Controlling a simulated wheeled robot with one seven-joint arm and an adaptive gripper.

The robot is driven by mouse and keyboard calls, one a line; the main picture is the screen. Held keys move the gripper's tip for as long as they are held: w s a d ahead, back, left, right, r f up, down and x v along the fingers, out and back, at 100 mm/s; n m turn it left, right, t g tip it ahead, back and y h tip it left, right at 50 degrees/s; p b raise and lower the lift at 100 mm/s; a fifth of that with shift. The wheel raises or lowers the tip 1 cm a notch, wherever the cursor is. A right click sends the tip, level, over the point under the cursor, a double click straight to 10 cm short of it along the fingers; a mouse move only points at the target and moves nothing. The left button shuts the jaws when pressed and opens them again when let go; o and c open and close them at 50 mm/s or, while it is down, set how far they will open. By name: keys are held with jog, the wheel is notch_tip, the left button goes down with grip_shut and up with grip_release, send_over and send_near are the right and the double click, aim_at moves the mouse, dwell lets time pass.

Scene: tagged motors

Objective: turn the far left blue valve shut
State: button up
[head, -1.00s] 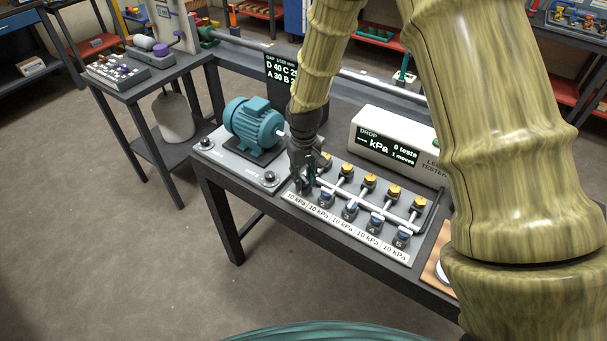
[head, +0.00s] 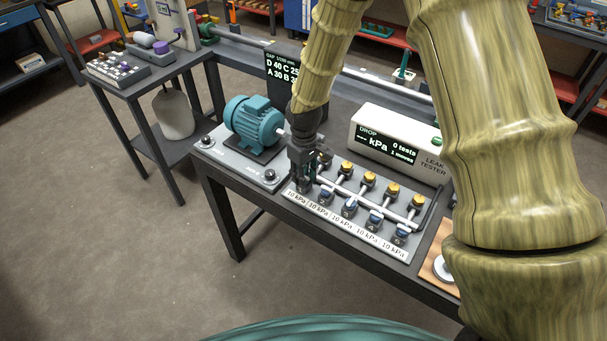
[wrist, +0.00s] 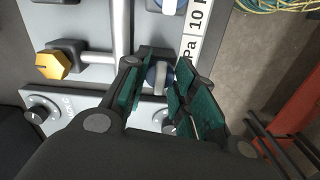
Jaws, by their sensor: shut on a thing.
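My gripper (head: 303,182) is at the far left end of the valve panel in the head view and hides the far left blue valve there. In the wrist view my gripper (wrist: 160,92) has its teal-padded fingers on either side of a blue valve knob (wrist: 157,76), shut on it. The knob's exact turn angle is hard to tell. The other blue valves, such as this neighbouring one (head: 326,198), stand in a row to the right, above the "10 kPa" labels.
Yellow knobs (head: 369,178) line the back of the panel along a white pipe. A teal motor (head: 254,124) on a grey plate stands close to the left. The white leak tester (head: 398,143) stands behind, reading 0 tests and 1 moves.

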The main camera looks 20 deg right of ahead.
jog(key=o, duration=1)
jog(key=shift+d, duration=0.1)
jog(key=shift+o, duration=0.2)
notch_tip(320, 180, up, 12)
dwell(0.4)
